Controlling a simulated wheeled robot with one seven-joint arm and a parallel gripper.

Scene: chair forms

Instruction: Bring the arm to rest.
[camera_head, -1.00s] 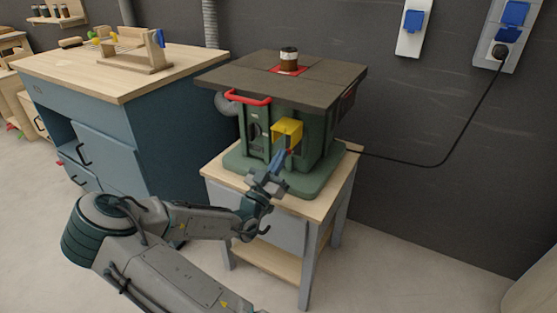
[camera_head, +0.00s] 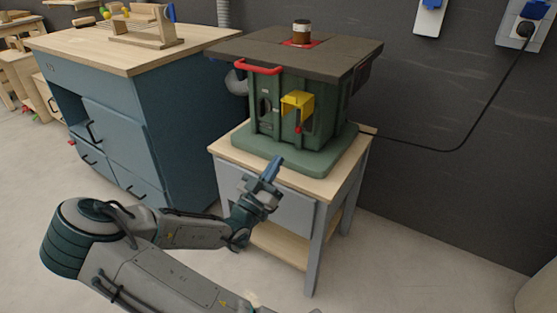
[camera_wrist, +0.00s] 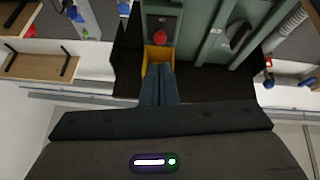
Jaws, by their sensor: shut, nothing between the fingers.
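My gripper (camera_head: 273,170) is shut and empty, its blue fingers pointing up toward the green machine. It is in front of the machine's base, over the front edge of the small wooden stand. In the wrist view the closed fingers (camera_wrist: 159,84) lie together, with the machine's yellow cover (camera_wrist: 158,54) and a red knob (camera_wrist: 160,38) beyond them. The green machine (camera_head: 275,117) with its dark top (camera_head: 340,55) stands on the stand (camera_head: 228,148). The yellow cover also shows in the head view (camera_head: 298,101), apart from my gripper.
A blue workbench (camera_head: 168,125) with a wooden top stands to the left of the stand. A wooden jig (camera_head: 143,32) lies on it. A black cable (camera_head: 487,97) runs from a wall socket (camera_head: 527,22) to the machine. The floor at right is clear.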

